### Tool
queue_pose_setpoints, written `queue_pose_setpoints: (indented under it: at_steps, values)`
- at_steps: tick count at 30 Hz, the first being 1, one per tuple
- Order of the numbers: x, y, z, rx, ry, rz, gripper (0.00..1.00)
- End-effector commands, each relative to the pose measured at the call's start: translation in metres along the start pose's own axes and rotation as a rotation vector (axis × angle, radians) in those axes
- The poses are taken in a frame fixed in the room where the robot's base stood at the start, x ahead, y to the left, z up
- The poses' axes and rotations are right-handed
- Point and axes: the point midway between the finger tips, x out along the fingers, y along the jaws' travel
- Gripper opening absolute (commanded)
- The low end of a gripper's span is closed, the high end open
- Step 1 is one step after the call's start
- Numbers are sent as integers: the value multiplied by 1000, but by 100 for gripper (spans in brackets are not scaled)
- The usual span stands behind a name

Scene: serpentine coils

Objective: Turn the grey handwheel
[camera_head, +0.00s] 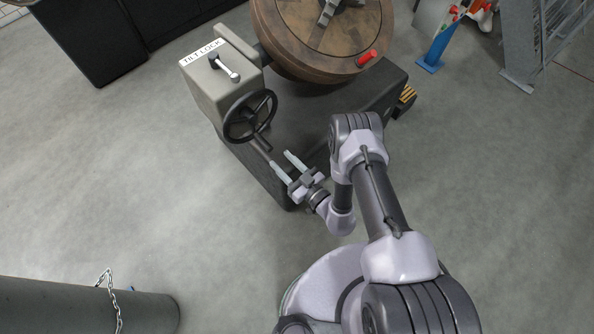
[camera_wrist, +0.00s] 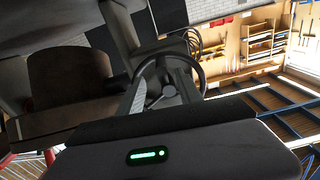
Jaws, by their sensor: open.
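The handwheel (camera_head: 274,108) is a dark grey ring with spokes and a small handle, on the side of a grey-beige box (camera_head: 208,90) labelled TILT LOCK. My gripper (camera_head: 281,162) is open and empty, just below the wheel in the head view. One finger tip lies close to the wheel's handle; I cannot tell whether they touch. In the wrist view the handwheel (camera_wrist: 203,80) shows near the centre, partly hidden behind the gripper's finger and the dark body in the foreground.
A lever (camera_head: 228,68) sits on top of the box. A large brown round table (camera_head: 300,50) with a red knob (camera_head: 367,58) stands behind, on a dark base (camera_head: 262,168) beside my gripper. A grey cylinder with a chain (camera_head: 80,305) lies lower left. The floor at left is clear.

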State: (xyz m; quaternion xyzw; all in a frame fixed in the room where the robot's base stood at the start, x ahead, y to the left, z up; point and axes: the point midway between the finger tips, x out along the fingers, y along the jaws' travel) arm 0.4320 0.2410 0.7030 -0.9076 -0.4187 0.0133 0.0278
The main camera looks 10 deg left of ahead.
Motion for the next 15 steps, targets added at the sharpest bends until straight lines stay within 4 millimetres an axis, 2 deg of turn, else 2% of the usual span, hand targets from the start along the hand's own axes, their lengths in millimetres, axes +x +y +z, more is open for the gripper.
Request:
queue_pose_setpoints:
  at_steps: [3,6,10,15]
  values:
    - [-34,2,-3,4,-3,8,42]
    - [-55,1,-2,3,-2,6,42]
    - [-69,1,-1,1,-1,3,42]
    - [-72,0,0,1,0,0,42]
